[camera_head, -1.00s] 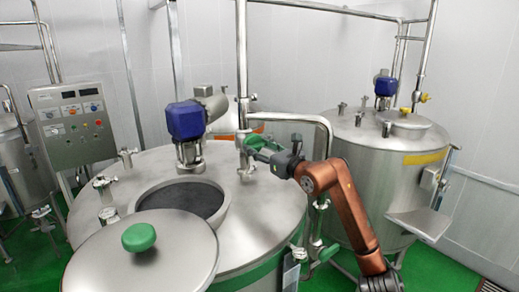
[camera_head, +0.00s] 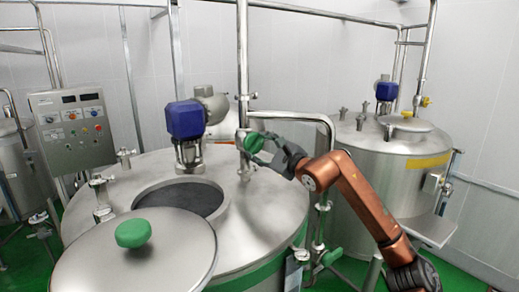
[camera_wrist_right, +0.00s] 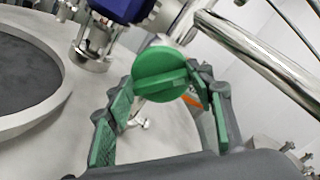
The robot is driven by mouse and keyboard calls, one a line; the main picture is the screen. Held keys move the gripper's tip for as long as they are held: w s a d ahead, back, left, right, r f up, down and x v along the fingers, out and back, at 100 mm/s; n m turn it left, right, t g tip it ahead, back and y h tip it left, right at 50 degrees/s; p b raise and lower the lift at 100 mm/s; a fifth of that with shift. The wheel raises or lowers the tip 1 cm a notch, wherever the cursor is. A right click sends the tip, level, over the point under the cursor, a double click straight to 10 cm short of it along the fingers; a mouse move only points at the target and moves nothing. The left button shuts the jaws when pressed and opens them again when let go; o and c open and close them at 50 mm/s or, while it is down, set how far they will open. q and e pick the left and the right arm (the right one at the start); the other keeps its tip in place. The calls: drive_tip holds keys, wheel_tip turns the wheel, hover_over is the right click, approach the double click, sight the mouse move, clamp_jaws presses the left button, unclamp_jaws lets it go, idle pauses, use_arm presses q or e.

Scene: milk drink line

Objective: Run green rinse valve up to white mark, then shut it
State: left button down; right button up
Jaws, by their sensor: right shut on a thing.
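The green rinse valve handle (camera_head: 252,143) is a round knob with a raised bar, on the upright pipe above the front tank. It shows face-on in the right wrist view (camera_wrist_right: 160,75). My right gripper (camera_head: 264,149) reaches it from the right. Its green-padded fingers (camera_wrist_right: 166,82) lie on either side of the knob and are shut on it. The front tank's round opening (camera_head: 183,199) shows a dark grey inside. I cannot make out a white mark. My left gripper is not in view.
A lid with a green knob (camera_head: 133,233) lies at the front of the tank. A blue motor (camera_head: 185,119) stands behind the opening. A bent steel pipe (camera_head: 300,117) passes close above my right gripper. A control panel (camera_head: 72,127) is at left and a second tank (camera_head: 385,165) at right.

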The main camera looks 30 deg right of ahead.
drive_tip(key=shift+r+n, duration=0.1)
drive_tip(key=shift+n, duration=0.5)
drive_tip(key=o, duration=1.2)
drive_tip(key=shift+c, duration=0.2)
drive_tip(key=s+d, duration=0.1)
drive_tip(key=s, duration=1.1)
